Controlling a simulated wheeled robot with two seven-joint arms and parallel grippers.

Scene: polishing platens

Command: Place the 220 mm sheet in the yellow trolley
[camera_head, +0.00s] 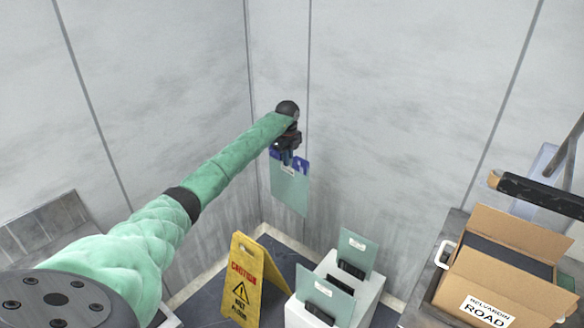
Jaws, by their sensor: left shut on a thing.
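My left gripper (287,157) is shut on a pale green sheet (290,190) and holds it by its top edge, hanging roughly upright in front of the grey wall. Blue pieces show at the sheet's top, and a small white label is just below them. Its size cannot be read. Two similar labelled sheets stand apart from it in a white holder (373,293): a rear sheet (358,252) and a front sheet (325,292). I cannot make out a yellow trolley in this view. My right gripper is not in view.
A yellow caution sign (243,283) stands on the dark floor left of the white holder. At right, an open cardboard box (510,285) marked ROAD sits by a white handle (442,256). A dark bar (540,194) is above it. Grey walls meet behind the sheet.

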